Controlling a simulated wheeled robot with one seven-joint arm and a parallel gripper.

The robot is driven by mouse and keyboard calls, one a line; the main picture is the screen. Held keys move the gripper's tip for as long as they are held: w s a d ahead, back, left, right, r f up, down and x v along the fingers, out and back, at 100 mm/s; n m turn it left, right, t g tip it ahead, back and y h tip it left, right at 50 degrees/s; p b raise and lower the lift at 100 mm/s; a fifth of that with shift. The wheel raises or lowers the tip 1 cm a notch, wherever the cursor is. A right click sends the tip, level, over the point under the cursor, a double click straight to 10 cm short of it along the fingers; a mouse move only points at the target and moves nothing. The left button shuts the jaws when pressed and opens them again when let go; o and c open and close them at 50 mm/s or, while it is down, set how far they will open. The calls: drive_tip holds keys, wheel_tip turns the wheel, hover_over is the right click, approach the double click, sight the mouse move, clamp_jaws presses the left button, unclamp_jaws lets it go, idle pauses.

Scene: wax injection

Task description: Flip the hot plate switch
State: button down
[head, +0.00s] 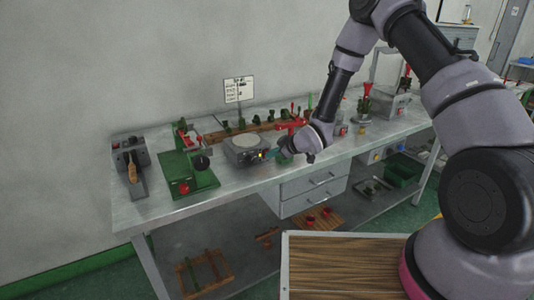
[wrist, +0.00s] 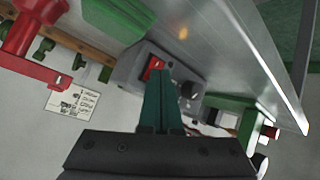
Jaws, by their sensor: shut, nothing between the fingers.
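The hot plate (head: 241,148) is a grey box with a round top, standing on the metal bench in the head view. In the wrist view its grey housing (wrist: 128,70) shows a red rocker switch (wrist: 152,66) and a black knob (wrist: 190,89). My gripper (head: 270,154) is at the right front of the hot plate. In the wrist view its teal fingers (wrist: 160,73) are shut together and empty. Their tips are right beside the red switch and overlap its edge; I cannot tell whether they touch it. The fingers hide part of the housing.
A green machine (head: 188,178) stands left of the hot plate, and a grey device with a wooden handle (head: 131,172) farther left. A wooden rack (head: 226,133) and a white sign (head: 239,89) are behind. Drawers (head: 309,191) sit below the bench's front edge.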

idle(0.4)
drive_tip(key=shift+s+d+f, duration=0.1)
drive_tip(key=shift+s+d, duration=0.25)
drive_tip(key=shift+s, duration=0.2)
drive_tip(key=shift+s+d+f, duration=0.15)
drive_tip(key=shift+s+d, duration=0.55)
drive_tip(key=shift+s, duration=0.35)
drive_tip(key=shift+s+d+f, duration=0.15)
drive_tip(key=shift+s+d, duration=0.55)
drive_tip(key=shift+s, duration=0.35)
